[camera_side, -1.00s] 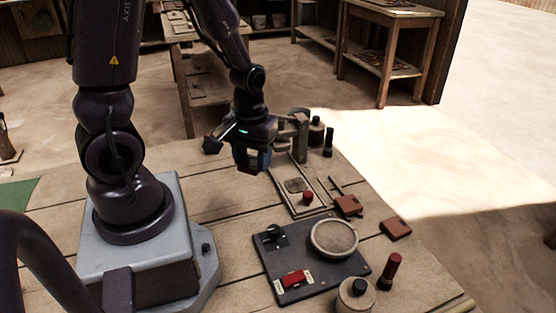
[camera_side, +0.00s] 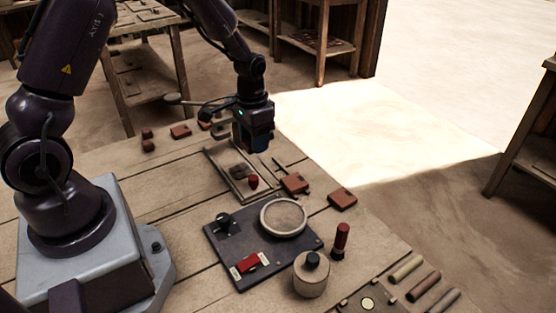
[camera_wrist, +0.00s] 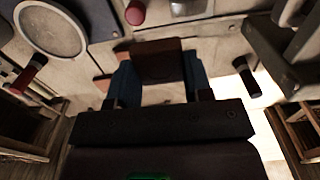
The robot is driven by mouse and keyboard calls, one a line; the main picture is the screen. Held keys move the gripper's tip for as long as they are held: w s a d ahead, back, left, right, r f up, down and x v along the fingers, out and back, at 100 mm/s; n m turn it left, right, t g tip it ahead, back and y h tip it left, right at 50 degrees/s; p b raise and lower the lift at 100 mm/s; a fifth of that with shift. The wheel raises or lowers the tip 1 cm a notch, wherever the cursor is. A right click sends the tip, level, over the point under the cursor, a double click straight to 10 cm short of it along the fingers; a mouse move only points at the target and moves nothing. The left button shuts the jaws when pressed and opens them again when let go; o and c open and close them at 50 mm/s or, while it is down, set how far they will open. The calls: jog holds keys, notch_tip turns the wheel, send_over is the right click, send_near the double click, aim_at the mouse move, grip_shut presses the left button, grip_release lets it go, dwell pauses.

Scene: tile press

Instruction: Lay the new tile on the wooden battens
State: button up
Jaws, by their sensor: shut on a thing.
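My gripper (camera_side: 256,150) hangs above the far end of a shallow wooden frame in the side view. In the wrist view its two blue fingers (camera_wrist: 160,85) are shut on a dark brown tile (camera_wrist: 160,66), which lies between them. The tile cannot be made out in the side view. The wooden frame (camera_side: 222,178) holds a dark patch and a red knob (camera_side: 253,182). Thin dark strips (camera_side: 279,167) lie just right of the frame; I cannot tell whether these are the battens.
Brown blocks (camera_side: 295,183) and (camera_side: 342,199) lie right of the frame. A dark plate (camera_side: 222,250) with a round pale dish (camera_side: 284,218) and red switch is nearer. A lidded jar (camera_side: 311,280) and a red-handled tool (camera_side: 341,238) stand beside it. Small brown blocks (camera_side: 181,132) lie at the back.

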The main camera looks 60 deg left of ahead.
send_over(277, 168)
jog(key=f, duration=0.6)
jog(key=shift+s+d+f, duration=0.1)
jog(key=shift+s+f, duration=0.15)
jog(key=shift+s, duration=0.05)
jog(key=shift+w+f, duration=0.15)
jog(key=shift+f, duration=0.75)
jog(key=shift+w+f, duration=0.1)
jog(key=shift+f, duration=0.8)
jog(key=shift+f, duration=0.1)
jog(key=o, duration=1)
